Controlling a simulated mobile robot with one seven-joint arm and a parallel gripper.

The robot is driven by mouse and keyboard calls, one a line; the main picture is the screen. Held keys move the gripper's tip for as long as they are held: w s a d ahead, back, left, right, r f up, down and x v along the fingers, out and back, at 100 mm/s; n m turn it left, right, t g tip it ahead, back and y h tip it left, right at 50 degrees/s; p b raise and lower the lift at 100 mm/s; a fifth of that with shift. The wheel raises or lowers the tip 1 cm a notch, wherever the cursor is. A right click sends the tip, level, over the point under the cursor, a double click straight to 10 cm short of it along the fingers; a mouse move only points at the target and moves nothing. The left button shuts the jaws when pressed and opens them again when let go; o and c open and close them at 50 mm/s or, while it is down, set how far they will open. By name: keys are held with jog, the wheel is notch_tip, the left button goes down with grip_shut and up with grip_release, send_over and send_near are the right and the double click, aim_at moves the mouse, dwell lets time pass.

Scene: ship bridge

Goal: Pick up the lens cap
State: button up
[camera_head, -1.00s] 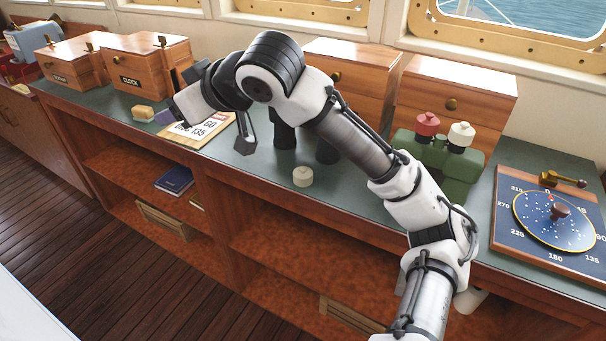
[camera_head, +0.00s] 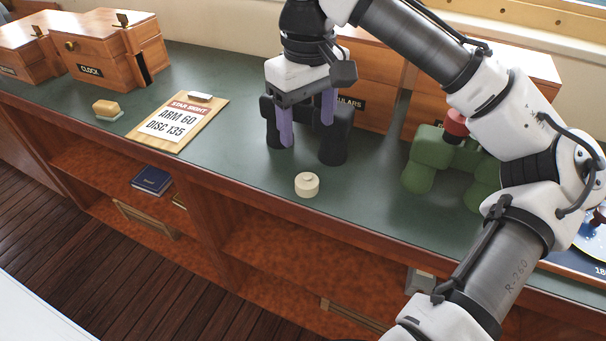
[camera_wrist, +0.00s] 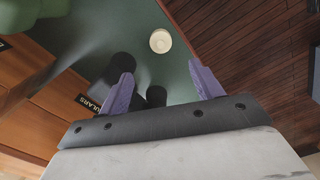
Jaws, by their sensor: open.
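The lens cap is most likely the small cream round piece (camera_head: 307,184) with a little knob, lying on the green counter (camera_head: 232,170) near its front edge. It also shows in the wrist view (camera_wrist: 160,41), beyond and between my fingertips. My gripper (camera_head: 307,128) is open and empty, its two purple fingers pointing down. In the head view it is in front of or above the black binoculars (camera_head: 334,146), behind the cream piece. In the wrist view the fingers (camera_wrist: 163,77) are spread wide. I cannot tell whether they touch the binoculars.
Green binoculars (camera_head: 432,160) stand to the right, partly behind my arm. A clipboard (camera_head: 205,118), a yellow-topped block (camera_head: 107,109) and a clock box (camera_head: 118,62) are to the left. Wooden cases stand behind. The counter around the cream piece is clear, with its front edge (camera_head: 235,194) close by.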

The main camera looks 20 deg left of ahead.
aim_at(307, 176)
notch_tip(307, 176, down, 13)
jog(key=shift+s+r, duration=0.1)
jog(key=shift+r, duration=0.1)
dwell(0.3)
jog(key=shift+c, duration=0.3)
jog(key=c, duration=1)
